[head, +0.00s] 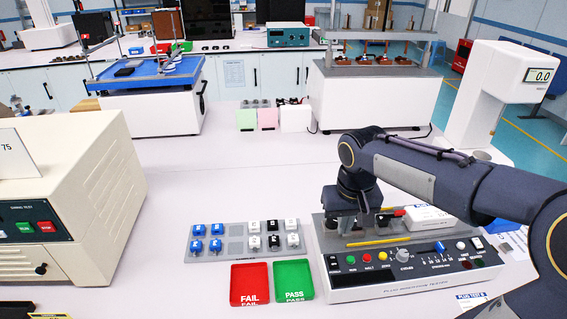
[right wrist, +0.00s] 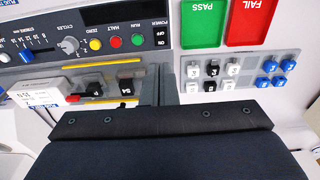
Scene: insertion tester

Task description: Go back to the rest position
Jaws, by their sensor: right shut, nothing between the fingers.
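My right arm comes in from the right in the head view, and my right gripper (head: 347,222) points down over the left part of the plug insertion tester (head: 415,270). It is shut and empty. The arm hides part of the tester's top. In the right wrist view the dark gripper body fills the bottom, with the tester (right wrist: 100,50) beyond it at the upper left. A white block with a red part (head: 428,217) lies on the tester's top. My left gripper is not in view.
A grey rack (head: 236,246) of blue, white and black plugs stands left of the tester. A red FAIL tray (head: 249,284) and a green PASS tray (head: 293,280) lie in front of it. A beige machine (head: 90,190) stands at the left. The table's middle is clear.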

